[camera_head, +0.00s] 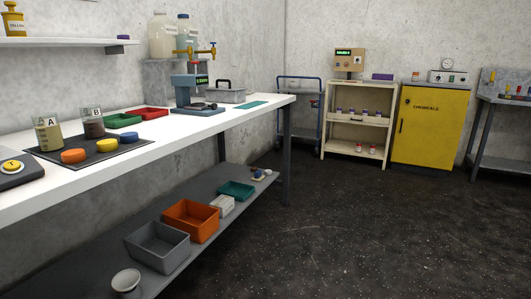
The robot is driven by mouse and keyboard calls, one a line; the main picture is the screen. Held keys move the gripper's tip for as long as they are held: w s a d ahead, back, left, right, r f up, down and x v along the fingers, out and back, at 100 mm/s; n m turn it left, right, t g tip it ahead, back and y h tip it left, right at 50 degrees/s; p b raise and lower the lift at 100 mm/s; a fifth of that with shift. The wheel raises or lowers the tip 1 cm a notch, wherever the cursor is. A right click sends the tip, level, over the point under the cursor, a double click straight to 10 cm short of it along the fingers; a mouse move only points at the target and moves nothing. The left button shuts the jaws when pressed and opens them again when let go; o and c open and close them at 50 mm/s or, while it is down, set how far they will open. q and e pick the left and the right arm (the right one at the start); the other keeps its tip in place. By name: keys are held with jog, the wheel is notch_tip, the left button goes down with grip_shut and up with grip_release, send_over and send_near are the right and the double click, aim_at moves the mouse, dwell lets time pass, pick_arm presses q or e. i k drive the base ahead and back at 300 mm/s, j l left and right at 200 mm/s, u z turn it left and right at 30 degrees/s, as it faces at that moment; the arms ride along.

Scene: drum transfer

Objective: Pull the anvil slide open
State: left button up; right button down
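Neither of my grippers shows in the head view. A blue-grey bench device (184,90) with a small lit green display stands toward the far end of the white bench. A flat dark base with small dark parts (203,106) lies at its front. This may hold the anvil slide, but it is too small to tell the slide apart or whether it is open or shut.
The white bench (225,122) runs along the left wall. It carries beakers A (48,134) and B (93,124), coloured lids and trays. Bins stand on its lower shelf (205,250). A yellow chemicals cabinet (430,130) stands at the back. The dark floor (350,230) is clear.

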aim_at(200, 105)
jog(key=i+z, duration=0.25)
jog(key=i, duration=1.05)
jog(key=i+u, duration=0.4)
jog(key=i+l+u, duration=0.1)
jog(key=i+u, duration=0.35)
jog(key=k, duration=0.1)
